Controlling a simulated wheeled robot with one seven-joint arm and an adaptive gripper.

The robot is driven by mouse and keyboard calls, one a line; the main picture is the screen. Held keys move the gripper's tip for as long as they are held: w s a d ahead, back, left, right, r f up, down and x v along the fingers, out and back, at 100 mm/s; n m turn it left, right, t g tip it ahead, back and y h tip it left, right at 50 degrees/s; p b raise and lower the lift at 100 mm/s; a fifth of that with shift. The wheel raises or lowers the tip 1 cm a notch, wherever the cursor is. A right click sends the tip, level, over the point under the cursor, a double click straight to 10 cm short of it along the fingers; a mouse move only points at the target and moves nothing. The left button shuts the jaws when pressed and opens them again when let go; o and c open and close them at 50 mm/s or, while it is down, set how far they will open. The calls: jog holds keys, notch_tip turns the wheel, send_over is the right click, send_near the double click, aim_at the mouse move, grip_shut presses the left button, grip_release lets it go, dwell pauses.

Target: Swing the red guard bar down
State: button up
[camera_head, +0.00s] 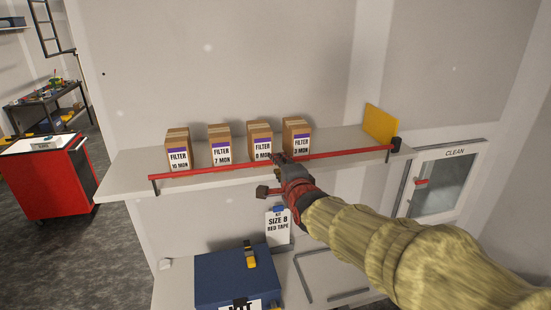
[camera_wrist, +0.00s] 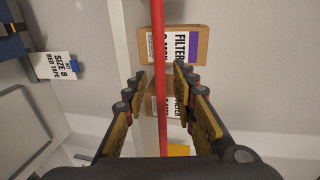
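The red guard bar (camera_head: 210,171) runs lengthwise along the front of the shelf, before the filter boxes. Its right end meets a black block (camera_head: 396,144), and a dark bracket shows at its left end. My gripper (camera_head: 268,175) is at the front of the shelf, near the bar's middle. In the wrist view, my gripper (camera_wrist: 160,82) has its fingers apart, with the red bar (camera_wrist: 158,45) passing between them. A gap shows on both sides of the bar, so the fingers do not grip it. How deep the bar sits between them is unclear.
Several filter boxes (camera_head: 221,146) stand on the shelf (camera_head: 125,178) behind the bar. A yellow panel (camera_head: 380,122) stands at its right end. Below are a blue kit box (camera_head: 225,277) and a hanging tag (camera_head: 278,227). A "CLEAN" cabinet (camera_head: 443,183) is at right.

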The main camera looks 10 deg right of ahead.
jog(key=shift+w+f+p, duration=0.2)
jog(key=shift+w+p, duration=0.1)
jog(key=shift+w, duration=0.65)
jog(key=shift+w+f+p, duration=0.2)
jog(key=shift+w+p, duration=0.05)
jog(key=shift+w, duration=0.7)
jog(key=c, duration=0.3)
grip_shut()
